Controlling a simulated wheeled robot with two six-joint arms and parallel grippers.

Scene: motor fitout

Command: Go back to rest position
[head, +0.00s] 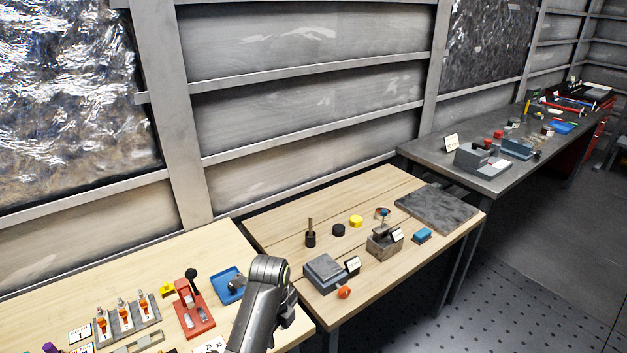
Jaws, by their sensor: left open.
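My left arm rises from the bottom edge in the head view, and its dark grey end with my left gripper (287,298) is over the gap between the two wooden tables. The fingers are small and mostly hidden behind the arm's own body. I see nothing held there, and the gripper is open. My right gripper is not in view.
The near-left table (215,245) holds a blue tray (222,284), a red fixture (192,309) with a black-knobbed lever, and a grey rack (127,321). The middle table (290,205) holds grey blocks, a yellow disc (356,221) and a dark slab (437,206). Bare floor lies at right.

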